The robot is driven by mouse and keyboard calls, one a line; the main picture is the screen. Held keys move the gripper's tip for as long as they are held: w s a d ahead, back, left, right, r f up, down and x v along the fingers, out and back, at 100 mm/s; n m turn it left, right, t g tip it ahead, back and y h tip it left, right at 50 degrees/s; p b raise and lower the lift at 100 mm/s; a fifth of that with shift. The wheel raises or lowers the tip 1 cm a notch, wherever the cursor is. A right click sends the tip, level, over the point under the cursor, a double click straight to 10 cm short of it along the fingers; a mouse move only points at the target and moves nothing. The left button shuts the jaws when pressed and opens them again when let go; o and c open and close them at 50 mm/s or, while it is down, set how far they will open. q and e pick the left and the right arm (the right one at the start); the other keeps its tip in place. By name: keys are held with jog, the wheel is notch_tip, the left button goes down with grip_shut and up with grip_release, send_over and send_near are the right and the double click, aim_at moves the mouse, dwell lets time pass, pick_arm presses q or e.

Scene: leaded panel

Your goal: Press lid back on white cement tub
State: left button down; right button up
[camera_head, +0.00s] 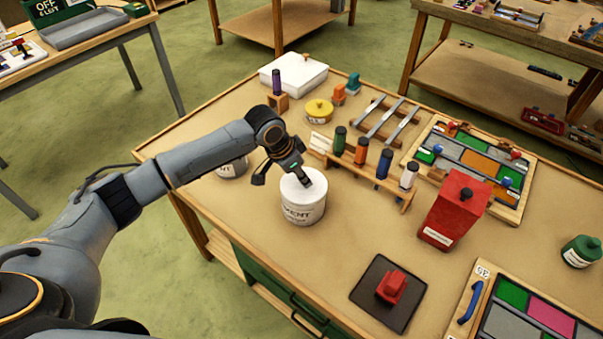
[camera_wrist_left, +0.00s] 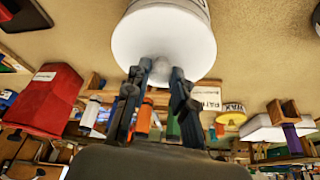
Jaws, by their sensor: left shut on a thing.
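The white cement tub (camera_head: 303,209), with dark lettering on its side, stands upright near the left front part of the workbench. Its white lid (camera_head: 291,187) lies level at the tub's top; I cannot tell if it is fully seated. My left gripper (camera_head: 306,183) comes down over the lid, shut on its small pale knob. My right gripper is not in view.
Behind the tub stands a wooden rack (camera_head: 368,170) of coloured bottles. A grey can (camera_head: 232,168) is partly hidden behind my left arm. A red canister (camera_head: 453,210) stands to the right, and a red block on a dark pad (camera_head: 372,312) in front. Bare bench lies between them.

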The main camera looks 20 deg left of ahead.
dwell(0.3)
pick_arm(q)
jog(key=c, duration=1)
grip_release()
jog(key=shift+c, duration=0.2)
jog(key=shift+f, duration=0.9)
jog(key=shift+r+p, duration=0.15)
jog(key=shift+p, duration=0.15)
dwell(1.1)
jog(key=o, duration=0.6)
jog(key=shift+o, duration=0.2)
